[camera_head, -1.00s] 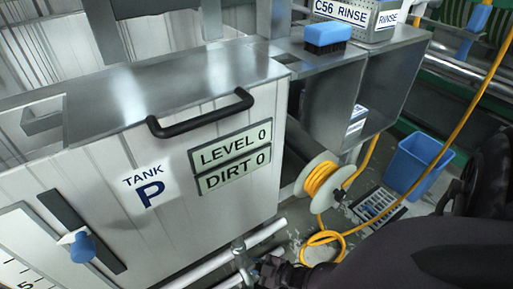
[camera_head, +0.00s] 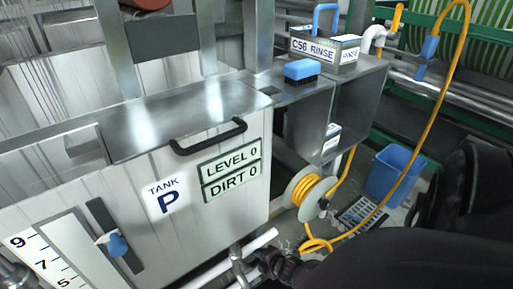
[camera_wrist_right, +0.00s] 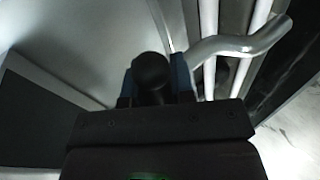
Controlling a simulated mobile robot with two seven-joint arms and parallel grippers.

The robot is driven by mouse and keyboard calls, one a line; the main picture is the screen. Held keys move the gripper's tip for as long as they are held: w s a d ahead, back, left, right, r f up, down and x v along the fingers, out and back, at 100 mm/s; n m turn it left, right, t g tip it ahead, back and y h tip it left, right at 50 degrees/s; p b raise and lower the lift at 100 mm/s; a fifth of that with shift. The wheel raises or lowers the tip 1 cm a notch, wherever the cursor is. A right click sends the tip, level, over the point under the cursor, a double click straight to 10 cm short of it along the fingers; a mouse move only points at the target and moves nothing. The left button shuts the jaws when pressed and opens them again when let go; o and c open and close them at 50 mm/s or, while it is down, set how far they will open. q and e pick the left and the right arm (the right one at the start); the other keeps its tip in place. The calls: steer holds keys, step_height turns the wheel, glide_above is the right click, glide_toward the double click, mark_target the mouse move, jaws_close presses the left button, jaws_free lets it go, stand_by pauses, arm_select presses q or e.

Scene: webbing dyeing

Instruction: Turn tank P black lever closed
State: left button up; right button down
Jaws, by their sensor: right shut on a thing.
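Tank P (camera_head: 225,230) has a pale front panel with a "TANK P" label (camera_head: 166,196) and signs reading LEVEL 0 and DIRT 0. My right gripper (camera_head: 268,264) is low by the pipes at the panel's lower right, partly hidden by my dark arm. In the right wrist view, my right gripper (camera_wrist_right: 153,88) is shut on a black rounded knob, which appears to be the black lever (camera_wrist_right: 151,70), between its blue-sided fingers. The lever's base and its turn angle are hidden. My left gripper is not in view.
A black bar handle (camera_head: 208,138) and a blue-knobbed slide (camera_head: 117,244) are on the panel. White pipes (camera_head: 256,242) run below it. A hose reel (camera_head: 300,188) with yellow hose and a blue bin (camera_head: 391,176) stand right. A bent metal pipe (camera_wrist_right: 240,46) passes beside the gripper.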

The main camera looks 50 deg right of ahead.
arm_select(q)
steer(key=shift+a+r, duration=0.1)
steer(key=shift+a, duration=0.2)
arm_select(e)
steer(key=shift+s+d+r+n+h, duration=0.15)
steer(key=shift+r+n+h, duration=0.25)
steer(key=shift+r+h, duration=0.2)
steer(key=c, duration=1)
jaws_free()
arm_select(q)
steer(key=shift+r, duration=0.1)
arm_select(e)
steer(key=shift+o, duration=0.2)
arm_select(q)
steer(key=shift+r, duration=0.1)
arm_select(e)
steer(key=shift+r, duration=0.1)
steer(key=shift+s+r+p, duration=0.2)
steer(key=shift+r+p, duration=0.05)
steer(key=shift+p, duration=0.15)
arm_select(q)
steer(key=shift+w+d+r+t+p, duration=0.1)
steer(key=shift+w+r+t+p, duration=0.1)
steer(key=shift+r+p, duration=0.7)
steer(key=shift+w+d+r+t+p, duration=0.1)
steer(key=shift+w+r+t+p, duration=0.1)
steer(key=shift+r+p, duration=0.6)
arm_select(e)
steer(key=v, duration=1)
